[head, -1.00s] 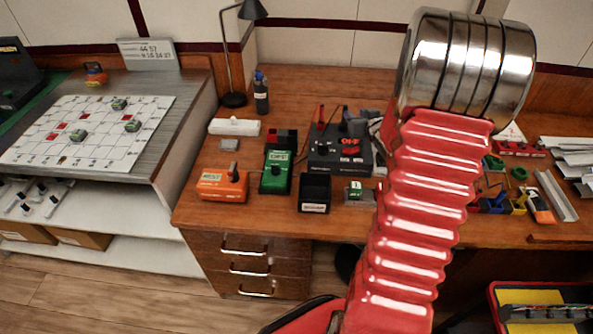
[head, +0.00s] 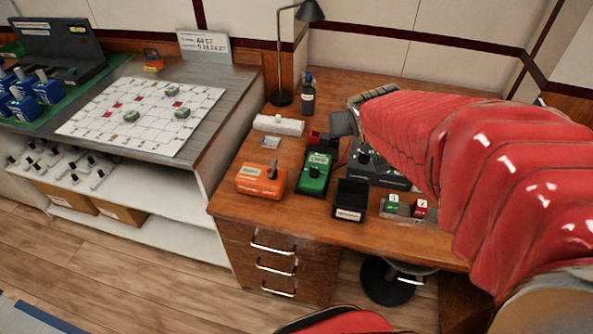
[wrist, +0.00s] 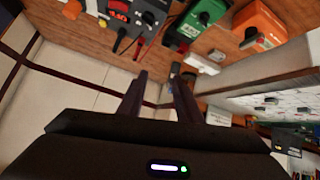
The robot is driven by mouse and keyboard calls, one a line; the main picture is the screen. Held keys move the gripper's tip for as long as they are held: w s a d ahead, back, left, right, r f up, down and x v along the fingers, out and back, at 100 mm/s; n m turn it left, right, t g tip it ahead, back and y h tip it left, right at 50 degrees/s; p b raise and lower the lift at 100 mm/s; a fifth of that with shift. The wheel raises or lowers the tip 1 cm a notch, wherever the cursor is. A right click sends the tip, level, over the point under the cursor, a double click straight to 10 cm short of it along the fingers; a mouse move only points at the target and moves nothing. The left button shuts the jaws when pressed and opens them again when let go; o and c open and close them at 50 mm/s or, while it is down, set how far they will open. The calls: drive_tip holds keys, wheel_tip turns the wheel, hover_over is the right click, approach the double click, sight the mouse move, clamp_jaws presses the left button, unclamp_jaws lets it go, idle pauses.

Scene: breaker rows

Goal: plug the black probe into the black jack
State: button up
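The dark meter (head: 372,168) sits on the wooden desk, partly hidden by my red arm. In the wrist view the meter (wrist: 123,9) shows at the top with a red display and a knob. A black probe (wrist: 120,40) and a red probe (wrist: 143,48) show at its near edge; they look upright, but how they are held is unclear. My gripper (wrist: 160,77) has its two dark fingers apart with nothing between them. It is clear of both probes in the picture. I cannot make out the black jack.
A green box (head: 315,176), an orange box (head: 261,181) and a black open bin (head: 350,199) stand left of and in front of the meter. A lamp (head: 282,96) and a bottle (head: 308,98) stand behind. A whiteboard sheet (head: 140,118) lies on the left bench.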

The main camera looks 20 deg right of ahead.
drive_tip(key=s+a+n+g+y, duration=0.2)
drive_tip(key=s+a+g+y, duration=0.1)
drive_tip(key=s+a, duration=1.4)
drive_tip(key=shift+s+a+r+n+y, duration=0.15)
drive_tip(key=shift+s+a+n+y, duration=0.2)
drive_tip(key=shift+a+y, duration=0.2)
drive_tip(key=shift+d, duration=0.1)
